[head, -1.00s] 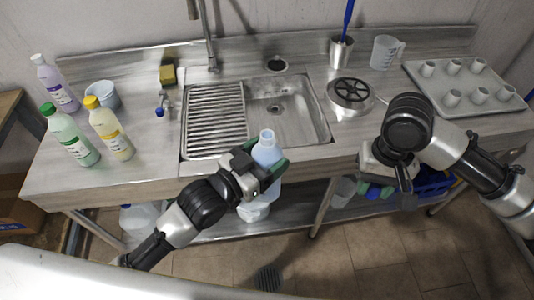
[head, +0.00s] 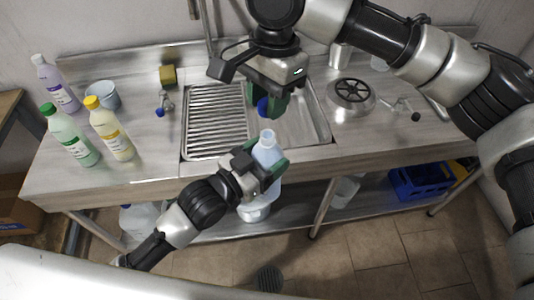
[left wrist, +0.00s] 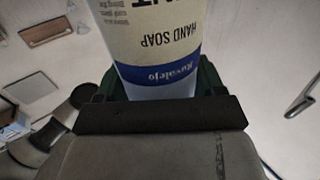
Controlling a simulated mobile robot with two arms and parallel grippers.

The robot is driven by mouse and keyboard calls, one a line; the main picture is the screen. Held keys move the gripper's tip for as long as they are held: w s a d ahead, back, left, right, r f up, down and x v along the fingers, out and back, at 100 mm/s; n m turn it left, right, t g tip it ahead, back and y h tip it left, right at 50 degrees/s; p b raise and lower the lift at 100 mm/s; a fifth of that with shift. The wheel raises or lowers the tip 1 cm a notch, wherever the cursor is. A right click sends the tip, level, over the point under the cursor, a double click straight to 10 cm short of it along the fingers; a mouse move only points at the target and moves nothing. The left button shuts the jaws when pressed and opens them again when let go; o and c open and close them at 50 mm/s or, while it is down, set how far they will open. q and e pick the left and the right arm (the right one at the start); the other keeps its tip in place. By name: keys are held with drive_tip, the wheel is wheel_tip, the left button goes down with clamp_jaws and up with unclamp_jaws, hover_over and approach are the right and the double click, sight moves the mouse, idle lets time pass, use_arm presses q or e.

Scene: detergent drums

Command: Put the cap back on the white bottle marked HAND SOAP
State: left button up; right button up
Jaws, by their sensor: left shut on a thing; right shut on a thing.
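The white bottle (head: 267,153) is upright and uncapped, its open neck showing, in front of the counter edge in the head view. My left gripper (head: 264,174) is shut around its body. In the left wrist view the bottle (left wrist: 150,40) shows HAND SOAP upside down above a blue band. My right gripper (head: 267,100) is shut on a blue cap (head: 263,108). In the head view the cap shows a little above the bottle's mouth, over the sink, apart from it. Green finger pads partly hide the cap.
The sink (head: 305,125) with its ribbed drainer (head: 215,118) lies behind the bottle. Green (head: 70,137), yellow (head: 110,130) and purple (head: 55,85) bottles stand at the left. My right arm hides the back right.

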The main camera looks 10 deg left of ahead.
sight(265, 147)
drive_tip(key=shift+d+f, duration=0.1)
drive_tip(key=shift+f, duration=1.95)
drive_tip(key=shift+s, duration=0.1)
drive_tip(key=shift+f, duration=0.85)
drive_tip(key=shift+f, duration=0.55)
drive_tip(key=m, duration=0.4)
drive_tip(key=shift+m+t, duration=0.3)
drive_tip(key=shift+m, duration=0.1)
drive_tip(key=m, duration=0.5)
drive_tip(key=shift+t+y, duration=0.3)
